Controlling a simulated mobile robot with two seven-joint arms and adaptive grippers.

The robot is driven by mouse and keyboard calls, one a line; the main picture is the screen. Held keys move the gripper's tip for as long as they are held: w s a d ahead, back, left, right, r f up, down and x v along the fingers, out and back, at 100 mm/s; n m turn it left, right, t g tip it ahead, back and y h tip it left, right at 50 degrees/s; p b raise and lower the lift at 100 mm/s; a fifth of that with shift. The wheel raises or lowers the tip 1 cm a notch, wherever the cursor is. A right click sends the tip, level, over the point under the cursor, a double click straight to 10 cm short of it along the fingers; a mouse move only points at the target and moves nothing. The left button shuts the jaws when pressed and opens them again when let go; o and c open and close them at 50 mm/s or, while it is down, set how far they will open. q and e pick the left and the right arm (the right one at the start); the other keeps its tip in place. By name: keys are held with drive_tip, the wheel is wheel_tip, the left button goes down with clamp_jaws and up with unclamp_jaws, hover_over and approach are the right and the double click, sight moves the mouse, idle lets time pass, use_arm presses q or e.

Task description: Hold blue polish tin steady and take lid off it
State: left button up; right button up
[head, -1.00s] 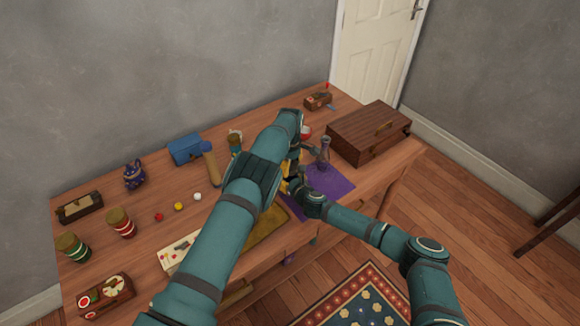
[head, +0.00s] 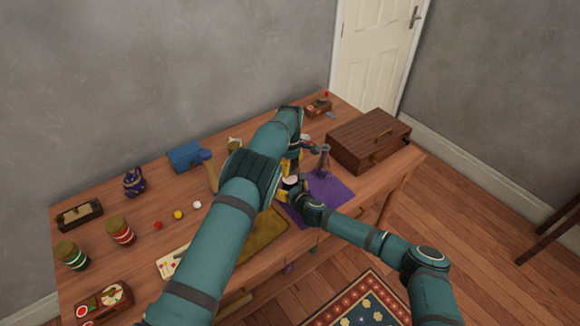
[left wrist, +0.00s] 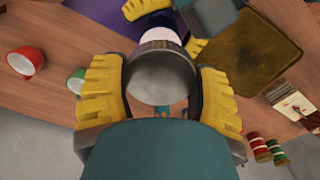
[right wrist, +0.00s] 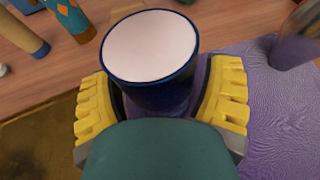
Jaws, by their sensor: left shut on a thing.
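The blue polish tin (right wrist: 155,90) stands on the purple cloth (right wrist: 270,125), its pale top uncovered in the right wrist view. It also shows as a small pale disc in the head view (head: 291,182). My right gripper (right wrist: 160,85) has its yellow fingers close on both sides of the tin. My left gripper (left wrist: 162,85) is shut on the round grey lid (left wrist: 160,75) and holds it above the tin. Part of the tin's blue side and pale top shows beyond the lid in the left wrist view. In the head view my left arm hides most of the lid.
A grey vase (head: 323,161) stands close to the right of the tin, and a wooden case (head: 368,137) lies farther right. A red cup (left wrist: 26,62) is nearby. An olive mat (head: 262,233) lies left of the purple cloth.

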drive_tip(key=shift+o, duration=0.6)
drive_tip(key=shift+s, duration=0.1)
